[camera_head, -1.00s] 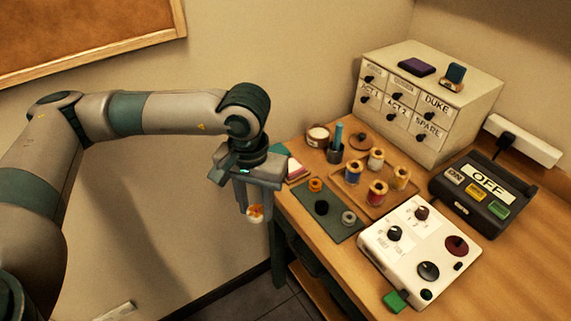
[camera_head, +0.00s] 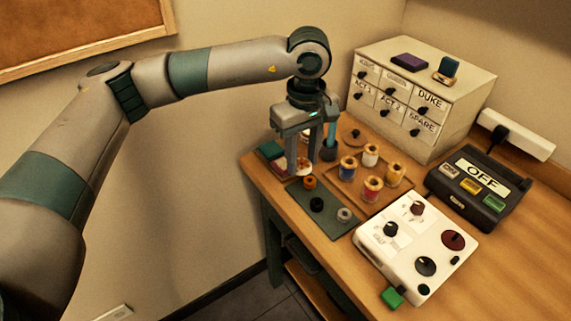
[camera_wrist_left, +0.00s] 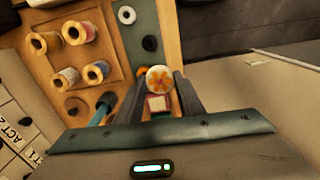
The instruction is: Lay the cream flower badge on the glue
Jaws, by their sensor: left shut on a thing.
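My left gripper (camera_head: 303,168) is shut on the cream flower badge (camera_head: 304,170), over the left back part of the table. In the left wrist view the badge (camera_wrist_left: 160,79) is a round cream disc with an orange flower, held between the fingertips. A small pale square with a pinkish border (camera_wrist_left: 157,103) shows beyond the fingers, beside the badge in the picture. I cannot tell for sure whether that pale patch is the glue. The gripper hides part of this area in the head view. My right gripper is not in view.
A dark green mat (camera_head: 331,222) holds an orange ring, a black piece and a grey ring. A wooden tray (camera_head: 372,208) holds several thread spools. A white control box (camera_head: 393,253) stands in front.

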